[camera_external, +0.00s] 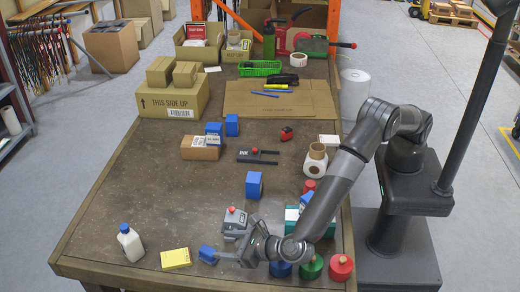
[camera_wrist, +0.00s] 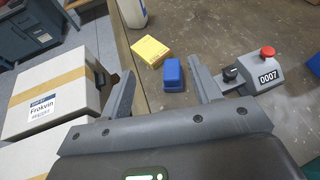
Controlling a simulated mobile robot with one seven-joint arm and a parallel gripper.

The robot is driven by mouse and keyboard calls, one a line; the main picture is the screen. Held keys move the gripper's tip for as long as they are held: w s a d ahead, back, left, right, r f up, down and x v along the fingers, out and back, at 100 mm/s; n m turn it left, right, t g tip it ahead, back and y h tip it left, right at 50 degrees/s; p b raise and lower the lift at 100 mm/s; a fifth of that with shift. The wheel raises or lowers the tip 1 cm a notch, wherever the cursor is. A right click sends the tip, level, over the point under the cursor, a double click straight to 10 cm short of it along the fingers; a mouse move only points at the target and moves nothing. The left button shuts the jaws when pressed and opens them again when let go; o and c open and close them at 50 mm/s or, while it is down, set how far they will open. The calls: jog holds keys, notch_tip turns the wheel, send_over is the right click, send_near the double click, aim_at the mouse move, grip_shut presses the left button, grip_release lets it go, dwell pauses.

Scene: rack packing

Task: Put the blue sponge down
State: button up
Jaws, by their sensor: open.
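The blue sponge (camera_external: 207,254) is a small blue block at the near left part of the table, beside a yellow pad (camera_external: 175,258). In the wrist view the sponge (camera_wrist: 173,75) appears to rest on the tabletop, touching or almost touching the yellow pad (camera_wrist: 150,50). My gripper (camera_external: 224,248) is low over the table just right of the sponge. Its fingers (camera_wrist: 160,76) are spread apart, with the sponge in view between and slightly beyond the tips. No finger visibly touches it.
A grey device with a red button (camera_wrist: 256,68) stands close to my right finger; it also shows externally (camera_external: 235,220). A white bottle (camera_external: 130,243) stands left. Colored round weights (camera_external: 312,267) are at the near right. The table's edge (camera_wrist: 128,60) and boxes (camera_wrist: 45,95) lie left in the wrist view.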

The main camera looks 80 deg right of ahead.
jog(key=w+d+r+n+y, duration=0.2)
jog(key=d+r+n, duration=0.2)
jog(key=r, duration=0.4)
jog(key=w+d+r+n+t+y, duration=0.1)
jog(key=w+d+r+n+y, duration=0.1)
jog(key=d+r+n, duration=0.45)
jog(key=w+d+r+n+y, duration=0.2)
jog(key=d+r+n+y, duration=0.1)
jog(key=r, duration=0.6)
jog(key=s+d+r+n+g+y, duration=0.1)
jog(key=s+d+r+n+y, duration=0.1)
jog(key=s+d+r+n, duration=0.5)
jog(key=s+d+n+g, duration=0.3)
jog(key=s+d+n, duration=0.75)
jog(key=d, duration=0.55)
jog(key=s+d+f+n+g+h, duration=0.1)
jog(key=s+d+f+n, duration=0.1)
jog(key=s+d, duration=0.3)
jog(key=s+d+f+n+g+h, duration=0.2)
jog(key=s+d+f, duration=0.2)
jog(key=s, duration=0.7)
jog(key=s+d+f+n+g+h, duration=0.1)
jog(key=s+d+f+n+h, duration=0.1)
jog(key=s+d, duration=0.5)
jog(key=shift+s+d+f+n+g, duration=0.15)
jog(key=shift+s+f+n+g, duration=0.25)
jog(key=shift+s+f+n, duration=0.3)
